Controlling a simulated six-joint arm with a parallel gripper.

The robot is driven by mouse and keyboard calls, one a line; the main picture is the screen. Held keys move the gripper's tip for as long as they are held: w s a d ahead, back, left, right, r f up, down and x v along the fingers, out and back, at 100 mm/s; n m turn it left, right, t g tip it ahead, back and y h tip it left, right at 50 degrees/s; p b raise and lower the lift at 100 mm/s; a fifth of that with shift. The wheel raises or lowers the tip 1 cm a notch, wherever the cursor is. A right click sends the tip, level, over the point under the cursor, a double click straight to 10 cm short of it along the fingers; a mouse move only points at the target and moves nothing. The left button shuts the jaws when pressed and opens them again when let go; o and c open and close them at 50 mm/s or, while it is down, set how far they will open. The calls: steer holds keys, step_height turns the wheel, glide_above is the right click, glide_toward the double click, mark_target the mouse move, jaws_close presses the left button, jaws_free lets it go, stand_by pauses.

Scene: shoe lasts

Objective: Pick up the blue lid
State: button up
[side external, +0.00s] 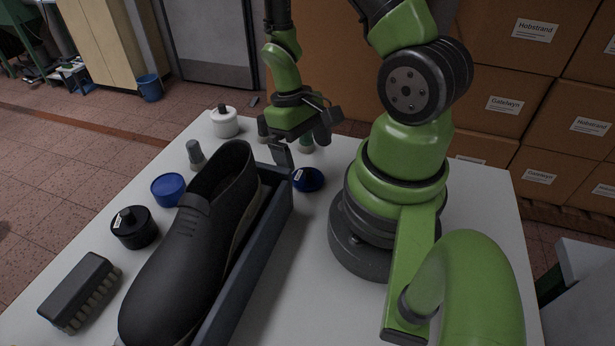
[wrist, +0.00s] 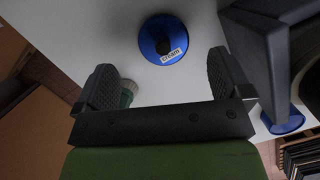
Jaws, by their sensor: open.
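The blue lid (side external: 307,180) is a round blue disc with a white label. It lies on the white table to the right of the dark tray. In the wrist view the blue lid (wrist: 150,52) shows a dark knob in its middle and a label reading "cream". My gripper (side external: 300,147) is open and empty, above the table and close to the lid on its far side. In the wrist view the lid lies beyond the fingertips of my gripper (wrist: 164,72), roughly centred between them and apart from both.
A dark tray (side external: 277,208) holding a black shoe (side external: 190,255) stands left of the lid. Past it are a blue tin (side external: 168,189), a black knobbed jar (side external: 134,230), a white jar (side external: 224,124) and a brush (side external: 80,291). A green-and-grey item (side external: 306,145) stands behind my gripper.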

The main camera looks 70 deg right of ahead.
mark_target(307, 170)
steer(key=x, duration=0.5)
steer(key=shift+w+a, duration=0.1)
steer(key=shift+w, duration=0.05)
steer(key=c, duration=1)
